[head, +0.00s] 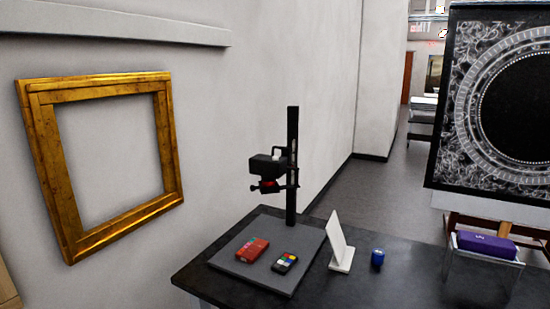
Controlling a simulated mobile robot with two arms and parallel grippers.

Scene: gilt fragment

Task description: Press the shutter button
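A black camera (265,166) is mounted on a dark upright column (292,150) of a copy stand, facing down. The stand's grey baseboard (240,262) lies on a black table (400,285). A red fragment (252,250) and a small color chart (285,262) lie on the baseboard below the camera. Neither of my grippers is in view.
A white angled panel (340,243) and a small blue object (377,258) stand right of the baseboard. A purple box (487,244) sits in a clear holder farther right. A gilt frame (67,247) hangs on the left wall. An easel picture (440,140) stands behind at right.

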